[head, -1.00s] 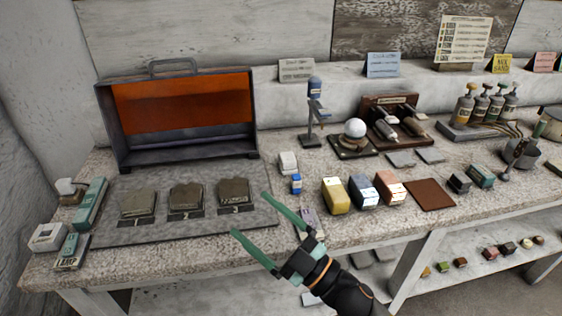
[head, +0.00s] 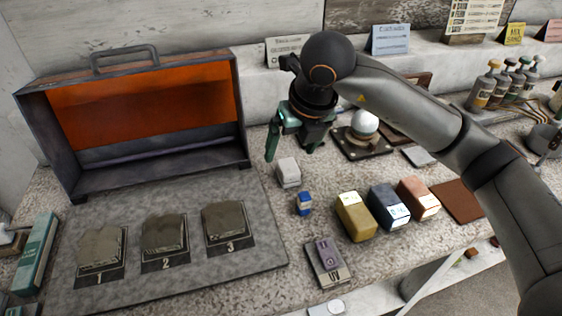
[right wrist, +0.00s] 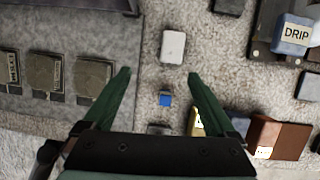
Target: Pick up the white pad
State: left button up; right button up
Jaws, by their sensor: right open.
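The white pad (head: 288,172) is a small pale block lying on the speckled bench top. It also shows in the right wrist view (right wrist: 173,47), beyond the fingertips and roughly between their lines. My right gripper (head: 291,150) is open, with green fingers pointing down. In the head view it hangs above and behind the pad, apart from it. In the right wrist view the open fingers (right wrist: 159,74) have nothing between their tips. My left gripper is not in view.
Yellow (head: 355,217), dark blue (head: 388,206) and orange (head: 418,198) blocks stand to the right. A grey mat (head: 200,270) with numbered blocks lies left. A white sphere (head: 364,124) stands behind.

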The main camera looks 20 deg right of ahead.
aim_at(289, 166)
jog(key=shift+t+h, duration=0.3)
jog(key=shift+h, duration=0.1)
jog(key=x, duration=0.4)
jog(key=d+x, duration=0.1)
jog(key=x, duration=0.3)
jog(key=w+x, duration=0.1)
jog(key=x, duration=0.2)
jog(key=shift+w+d+f, duration=0.15)
jog(key=shift+w+d, duration=0.05)
jog(key=shift+c, duration=0.3)
jog(key=c, duration=1.4)
